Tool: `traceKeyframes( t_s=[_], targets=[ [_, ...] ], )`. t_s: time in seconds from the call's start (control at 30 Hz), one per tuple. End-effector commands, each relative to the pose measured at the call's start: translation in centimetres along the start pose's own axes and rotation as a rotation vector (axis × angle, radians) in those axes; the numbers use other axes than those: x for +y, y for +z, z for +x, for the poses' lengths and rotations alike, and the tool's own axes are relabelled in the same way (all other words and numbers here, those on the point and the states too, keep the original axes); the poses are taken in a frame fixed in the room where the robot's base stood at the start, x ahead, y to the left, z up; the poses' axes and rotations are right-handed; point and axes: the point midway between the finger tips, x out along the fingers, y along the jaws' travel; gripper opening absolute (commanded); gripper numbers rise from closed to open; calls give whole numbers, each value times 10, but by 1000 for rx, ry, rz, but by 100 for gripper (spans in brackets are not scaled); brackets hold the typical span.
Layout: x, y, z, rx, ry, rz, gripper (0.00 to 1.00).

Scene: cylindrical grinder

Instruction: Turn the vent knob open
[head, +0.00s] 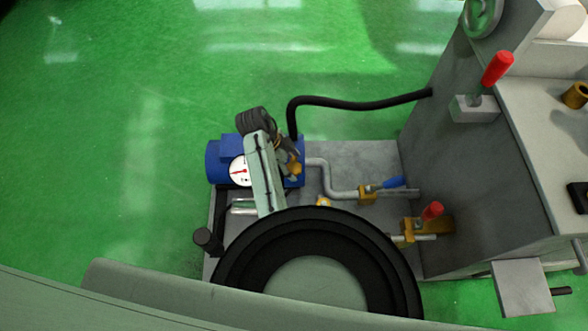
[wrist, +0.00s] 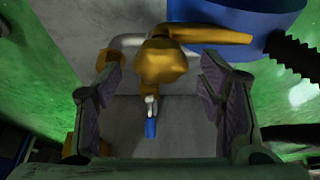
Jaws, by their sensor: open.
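A brass knob (wrist: 162,62), which looks like the vent knob, shows in the upper middle of the wrist view beside the blue pump (wrist: 240,14). In the head view a brass part (head: 295,169) shows at the right end of the blue pump (head: 225,165), partly hidden by my arm. My gripper (wrist: 160,95) is open and empty, with one finger on each side of the knob in the wrist view. I see no finger touching the knob; the depth between them is hard to tell. In the head view my gripper (head: 287,160) is over the pump's right end, mostly hidden.
A white dial gauge (head: 239,171) sits on the pump. A black hose (head: 350,103) runs to the grey machine (head: 450,150). A blue-handled valve (head: 390,183) and red-handled valve (head: 432,211) stand to the right. Green floor lies open at left.

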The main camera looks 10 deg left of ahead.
Motion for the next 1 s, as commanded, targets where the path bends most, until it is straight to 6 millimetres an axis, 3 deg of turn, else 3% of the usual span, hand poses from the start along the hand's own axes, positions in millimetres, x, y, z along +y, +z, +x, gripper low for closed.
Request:
traceKeyframes(
  t_s=[0.2,0.53,1.0],
  targets=[
    [0,0,21,0,-1,0,62],
    [0,0,25,0,-1,0,62],
    [0,0,25,0,-1,-1,31]
  ],
)
